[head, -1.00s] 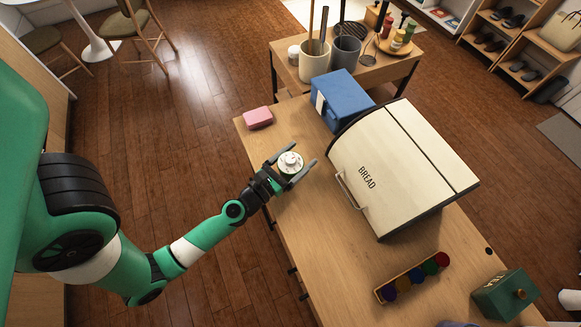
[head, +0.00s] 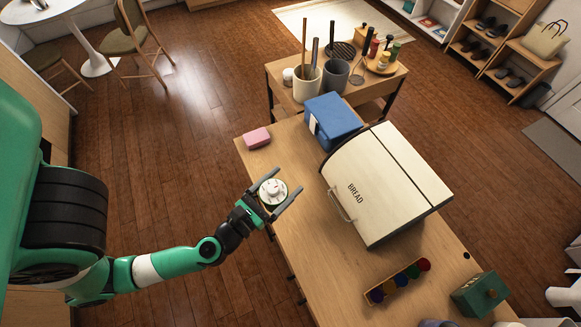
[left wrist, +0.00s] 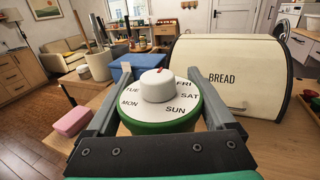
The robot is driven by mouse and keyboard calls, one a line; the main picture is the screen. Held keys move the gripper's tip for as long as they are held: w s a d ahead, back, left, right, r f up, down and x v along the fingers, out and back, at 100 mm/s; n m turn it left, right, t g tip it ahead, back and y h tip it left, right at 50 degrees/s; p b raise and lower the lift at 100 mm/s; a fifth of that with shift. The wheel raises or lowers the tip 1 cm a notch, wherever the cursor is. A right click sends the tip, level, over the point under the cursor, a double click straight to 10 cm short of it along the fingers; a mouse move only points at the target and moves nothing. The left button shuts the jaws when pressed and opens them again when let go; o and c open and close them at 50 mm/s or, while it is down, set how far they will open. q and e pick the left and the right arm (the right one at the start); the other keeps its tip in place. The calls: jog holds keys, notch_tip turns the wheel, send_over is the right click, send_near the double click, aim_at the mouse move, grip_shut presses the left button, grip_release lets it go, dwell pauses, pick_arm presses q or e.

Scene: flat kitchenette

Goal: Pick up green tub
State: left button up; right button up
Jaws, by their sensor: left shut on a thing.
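The green tub (left wrist: 165,122) has a white top marked with days of the week and a white knob with a red mark. In the head view the tub (head: 272,191) is over the left edge of the wooden counter and looks raised above it. My left gripper (head: 281,197) is shut on the tub, one finger on each side. In the left wrist view both fingers flank it, and the tub is upright. My right gripper is not in view.
The cream bread box (head: 385,185) stands right of the tub. A blue box (head: 333,120) and a pink block (head: 257,138) are farther back. A tray of coloured jars (head: 398,281) and a green box (head: 479,294) are at the near right. Counter around the tub is clear.

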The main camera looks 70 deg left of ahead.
aim_at(273, 202)
pick_arm(q)
jog(key=s+d+r, duration=0.2)
jog(key=s+d, duration=0.1)
jog(key=shift+d, duration=0.3)
jog(key=shift+s+d+r+p, duration=0.2)
jog(key=shift+s+d+p, duration=0.05)
jog(key=shift+s+p, duration=0.1)
